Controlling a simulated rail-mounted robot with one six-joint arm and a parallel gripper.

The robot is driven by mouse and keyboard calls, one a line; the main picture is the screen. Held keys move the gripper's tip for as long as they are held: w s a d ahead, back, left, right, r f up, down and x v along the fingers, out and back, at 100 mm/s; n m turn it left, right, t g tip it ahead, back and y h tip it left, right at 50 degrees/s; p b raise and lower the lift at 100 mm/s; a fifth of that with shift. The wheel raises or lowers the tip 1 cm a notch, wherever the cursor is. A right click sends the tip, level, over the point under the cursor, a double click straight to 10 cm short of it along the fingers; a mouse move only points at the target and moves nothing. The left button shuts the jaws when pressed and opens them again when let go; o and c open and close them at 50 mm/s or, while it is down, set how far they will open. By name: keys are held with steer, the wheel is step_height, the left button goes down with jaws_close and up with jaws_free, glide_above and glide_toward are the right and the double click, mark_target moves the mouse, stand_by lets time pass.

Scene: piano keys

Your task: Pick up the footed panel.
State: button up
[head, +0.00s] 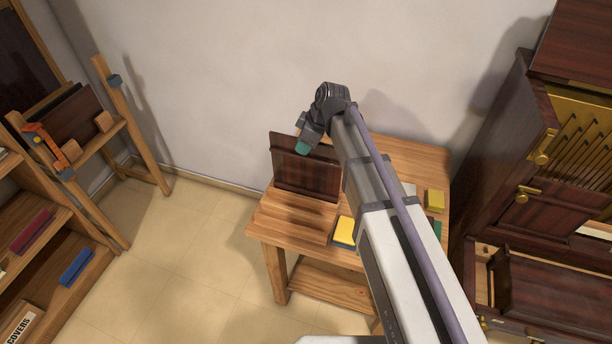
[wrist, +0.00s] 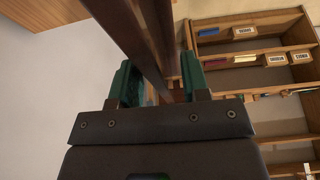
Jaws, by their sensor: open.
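The footed panel (head: 303,172) is a dark brown wooden board standing upright on the wooden table, near its left end. A ledge runs along its lower front. My gripper (head: 303,148) is at the panel's upper edge, with a teal fingertip in front of its face. In the wrist view the green fingers of my gripper (wrist: 158,82) are apart. The dark panel (wrist: 148,35) runs between them, and I cannot tell if either finger touches it. My arm hides part of the table and its right side.
The table (head: 280,222) also holds a yellow block (head: 435,200) and a yellow-topped item (head: 344,231). A dark cabinet (head: 500,170) stands at right. An easel (head: 137,135) and a shelf unit (head: 60,255) stand at left. Floor (head: 190,240) between shelf and table is clear.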

steer(key=shift+f, duration=0.25)
steer(key=shift+c, duration=0.2)
jaws_close()
stand_by(0.3)
stand_by(1.0)
